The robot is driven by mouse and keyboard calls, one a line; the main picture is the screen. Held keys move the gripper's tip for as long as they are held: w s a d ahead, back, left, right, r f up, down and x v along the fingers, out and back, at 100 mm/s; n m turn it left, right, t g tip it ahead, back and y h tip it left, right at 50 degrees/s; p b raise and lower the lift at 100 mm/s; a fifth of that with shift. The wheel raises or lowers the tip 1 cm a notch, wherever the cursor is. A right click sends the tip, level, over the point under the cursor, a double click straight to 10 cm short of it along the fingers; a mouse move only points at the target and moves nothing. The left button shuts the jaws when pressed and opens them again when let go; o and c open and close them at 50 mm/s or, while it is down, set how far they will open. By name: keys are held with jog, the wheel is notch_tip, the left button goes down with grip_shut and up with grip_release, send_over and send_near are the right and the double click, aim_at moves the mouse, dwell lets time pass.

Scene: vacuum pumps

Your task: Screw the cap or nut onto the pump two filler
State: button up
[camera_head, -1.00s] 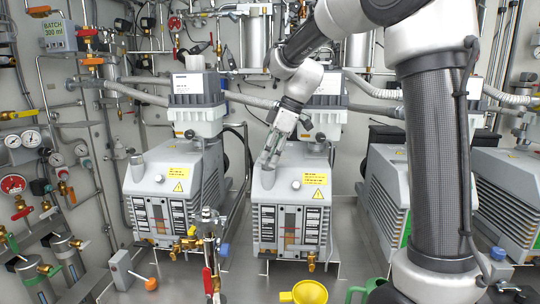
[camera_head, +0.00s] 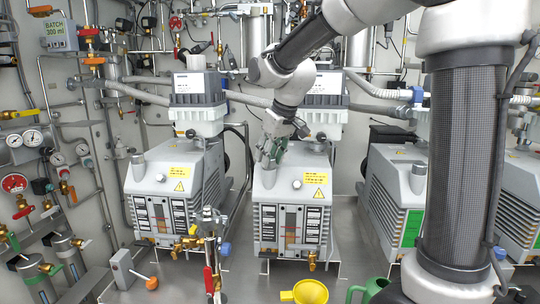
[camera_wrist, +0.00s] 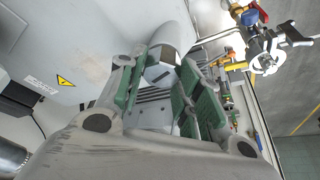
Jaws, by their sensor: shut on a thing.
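Pump two (camera_head: 289,224) is the grey, box-shaped pump in the middle of the head view, with a yellow warning label on its top. A short grey neck (camera_head: 264,178) rises at its top left front; I take it for the filler. My gripper (camera_head: 267,163) points down just above this neck. In the wrist view its green-padded fingers (camera_wrist: 160,76) are closed around a light grey, many-sided cap or nut (camera_wrist: 160,73). A grey cylinder (camera_wrist: 177,34) shows directly behind the cap. I cannot tell whether the cap touches the neck.
A similar pump (camera_head: 172,200) stands to the left and another (camera_head: 395,190) to the right. Red- and yellow-handled valves (camera_head: 208,250) stand in front, beside a yellow funnel (camera_head: 309,292). A ribbed hose (camera_head: 250,100) runs behind my gripper.

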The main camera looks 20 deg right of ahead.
jog(key=m, duration=0.1)
jog(key=m+h, duration=0.1)
jog(key=m, duration=0.1)
jog(key=shift+w+d+r+t, duration=0.1)
jog(key=shift+w+r+t, duration=0.05)
jog(key=shift+w+t, duration=0.15)
grip_shut()
jog(key=m+h, duration=0.1)
jog(key=m, duration=0.2)
jog(key=shift+m+h, duration=0.3)
jog(key=shift+m, duration=0.1)
jog(key=m+h, duration=0.1)
jog(key=m, duration=0.4)
jog(key=m+g+h, duration=0.1)
jog(key=m, duration=0.1)
jog(key=shift+s+d+g+h, duration=0.1)
jog(key=shift+d+g+h, duration=0.1)
jog(key=shift+g+h, duration=0.1)
jog(key=o, duration=0.7)
grip_release()
jog(key=o, duration=0.3)
jog(key=shift+d+f, duration=0.2)
jog(key=shift+o, duration=0.8)
jog(key=shift+a, duration=0.1)
jog(key=shift+a, duration=0.1)
